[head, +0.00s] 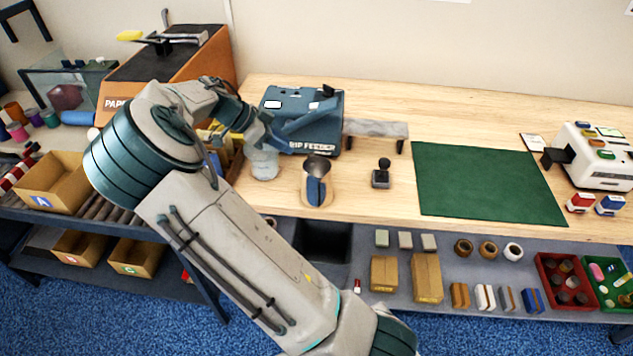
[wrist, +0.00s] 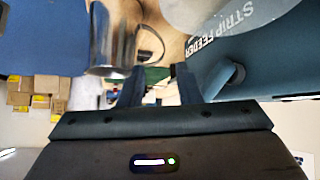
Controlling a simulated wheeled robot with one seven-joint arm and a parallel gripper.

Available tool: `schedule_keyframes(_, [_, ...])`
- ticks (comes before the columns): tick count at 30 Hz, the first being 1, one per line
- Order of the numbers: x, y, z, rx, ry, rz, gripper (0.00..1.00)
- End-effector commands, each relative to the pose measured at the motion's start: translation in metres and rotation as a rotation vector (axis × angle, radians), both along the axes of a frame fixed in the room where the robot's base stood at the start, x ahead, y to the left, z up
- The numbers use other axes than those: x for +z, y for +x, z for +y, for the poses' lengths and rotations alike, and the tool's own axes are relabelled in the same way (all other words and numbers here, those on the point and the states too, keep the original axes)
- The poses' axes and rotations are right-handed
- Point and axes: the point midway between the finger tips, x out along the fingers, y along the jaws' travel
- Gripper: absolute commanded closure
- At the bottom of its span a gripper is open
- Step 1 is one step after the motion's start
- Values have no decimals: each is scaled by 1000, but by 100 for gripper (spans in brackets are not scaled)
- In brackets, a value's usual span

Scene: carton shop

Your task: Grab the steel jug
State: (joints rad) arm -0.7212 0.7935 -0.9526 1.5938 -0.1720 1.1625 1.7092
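The steel jug (head: 317,170) stands upright near the front edge of the wooden table, with a blue patch on its side. In the wrist view the shiny jug (wrist: 112,40) is at upper left, with a thin curved handle on its right side. My gripper (head: 264,140) is in front of the strip feeder, to the left of the jug and apart from it. In the wrist view my gripper (wrist: 158,78) shows two dark fingers spread apart, with nothing held between them. The exact fingertips are hard to make out in the head view.
A pale translucent container (head: 262,163) stands just below my gripper. The blue strip feeder (head: 305,108) is close behind. A small black-knobbed tool (head: 382,174) stands right of the jug, and a green mat (head: 485,183) lies farther right. Bare wood lies between them.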

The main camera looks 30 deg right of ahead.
Motion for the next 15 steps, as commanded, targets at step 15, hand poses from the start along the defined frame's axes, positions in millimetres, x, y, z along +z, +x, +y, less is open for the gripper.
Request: schedule_keyframes(15, [-40,-6,-42,0,1,3,69])
